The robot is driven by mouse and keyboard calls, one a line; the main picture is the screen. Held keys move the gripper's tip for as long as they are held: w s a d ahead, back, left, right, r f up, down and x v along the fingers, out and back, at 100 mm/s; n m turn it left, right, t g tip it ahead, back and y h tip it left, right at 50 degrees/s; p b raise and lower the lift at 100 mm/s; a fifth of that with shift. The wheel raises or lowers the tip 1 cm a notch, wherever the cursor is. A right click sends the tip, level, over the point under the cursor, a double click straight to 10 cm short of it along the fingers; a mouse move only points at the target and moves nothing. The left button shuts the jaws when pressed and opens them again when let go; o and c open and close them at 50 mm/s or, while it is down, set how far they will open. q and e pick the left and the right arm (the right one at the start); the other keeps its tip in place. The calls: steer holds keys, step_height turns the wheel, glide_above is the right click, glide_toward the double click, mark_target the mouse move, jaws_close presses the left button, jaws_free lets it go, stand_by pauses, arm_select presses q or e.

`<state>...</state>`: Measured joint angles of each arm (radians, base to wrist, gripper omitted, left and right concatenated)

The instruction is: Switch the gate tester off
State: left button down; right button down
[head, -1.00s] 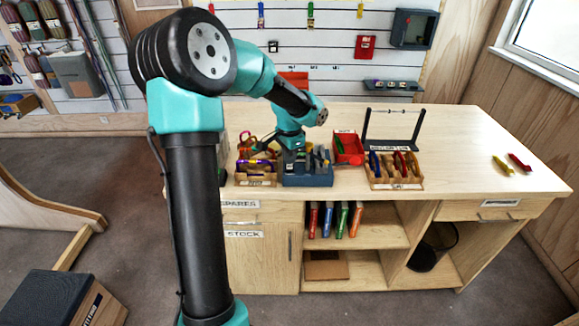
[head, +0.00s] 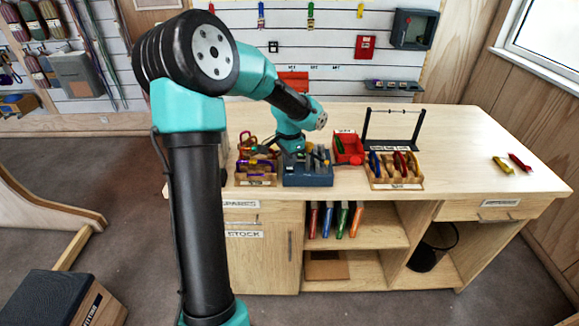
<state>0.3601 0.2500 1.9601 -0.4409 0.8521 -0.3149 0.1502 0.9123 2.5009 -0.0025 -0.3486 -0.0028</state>
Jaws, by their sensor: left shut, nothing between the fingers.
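A blue box-like unit (head: 307,180) stands near the front of the wooden bench, with grey and dark parts on top; it appears to be the gate tester. Its switch is too small to make out. My left arm reaches over the bench from the left. The wrist hides part of the unit's back. I cannot tell whether the gripper touches anything. My right gripper is out of view.
A wooden tray of carabiners (head: 256,181) stands left of the unit. A red bin (head: 349,148) and another wooden tray of gear (head: 395,185) stand to its right, with a black rack (head: 393,145) behind. The bench's right side is mostly clear.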

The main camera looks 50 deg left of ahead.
arm_select(q)
steer(key=shift+d+f, duration=0.1)
steer(key=shift+f, duration=0.35)
stand_by(0.3)
steer(key=shift+r, duration=3.55)
steer(key=shift+w, duration=0.1)
